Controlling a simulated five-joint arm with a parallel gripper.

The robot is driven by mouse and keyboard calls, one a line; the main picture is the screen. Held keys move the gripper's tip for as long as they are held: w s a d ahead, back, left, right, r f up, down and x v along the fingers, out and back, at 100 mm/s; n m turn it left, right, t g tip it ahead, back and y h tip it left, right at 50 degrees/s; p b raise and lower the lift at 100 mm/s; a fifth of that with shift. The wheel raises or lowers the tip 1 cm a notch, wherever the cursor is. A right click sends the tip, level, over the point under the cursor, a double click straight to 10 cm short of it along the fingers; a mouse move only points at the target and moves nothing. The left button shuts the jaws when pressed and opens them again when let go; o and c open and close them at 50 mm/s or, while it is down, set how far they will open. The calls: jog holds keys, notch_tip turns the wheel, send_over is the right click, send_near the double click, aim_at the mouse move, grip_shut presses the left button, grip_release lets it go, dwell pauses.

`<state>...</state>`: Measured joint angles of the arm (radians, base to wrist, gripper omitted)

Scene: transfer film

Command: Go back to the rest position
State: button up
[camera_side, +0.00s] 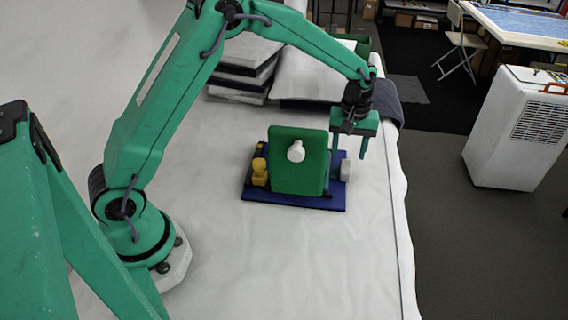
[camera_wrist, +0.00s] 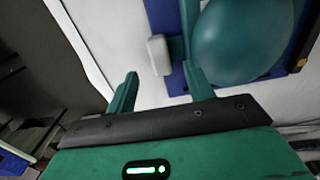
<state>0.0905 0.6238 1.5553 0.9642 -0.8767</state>
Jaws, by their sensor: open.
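My gripper (camera_side: 349,150) is open and points down just right of a green panel (camera_side: 310,178). In the wrist view its two fingers (camera_wrist: 159,72) stand apart with nothing held between them. The green panel stands upright on a dark blue base plate (camera_side: 310,202) and has a white knob (camera_side: 296,151) on its face. A yellow piece (camera_side: 260,172) sits at the plate's left. A small white piece (camera_side: 346,170) is below my fingers at the right and also shows beyond them in the wrist view (camera_wrist: 158,53). I cannot tell whether a finger touches it.
A stack of dark and light flat slabs (camera_side: 243,70) lies behind on the white-covered table (camera_side: 270,260). Dark cloth (camera_side: 388,100) lies at the back right near the table's edge. The front of the table is clear. A white appliance (camera_side: 515,130) stands on the floor to the right.

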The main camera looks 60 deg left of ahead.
jog(key=shift+r, duration=0.95)
jog(key=shift+s+a+r, duration=0.1)
jog(key=shift+s+r, duration=0.05)
jog(key=shift+r, duration=0.25)
jog(key=s+a+r+m+t, duration=0.3)
jog(key=s+r+m, duration=0.1)
jog(key=s+r, duration=0.9)
jog(key=s+m+t, duration=0.1)
jog(key=s+m, duration=0.1)
jog(key=s, duration=0.6)
jog(key=s+a+r+m+t, duration=0.1)
jog(key=s+m, duration=0.2)
jog(key=s, duration=0.4)
jog(key=shift+s+a+r+t, duration=0.2)
jog(key=shift+s+a+t, duration=0.1)
jog(key=shift+s, duration=0.1)
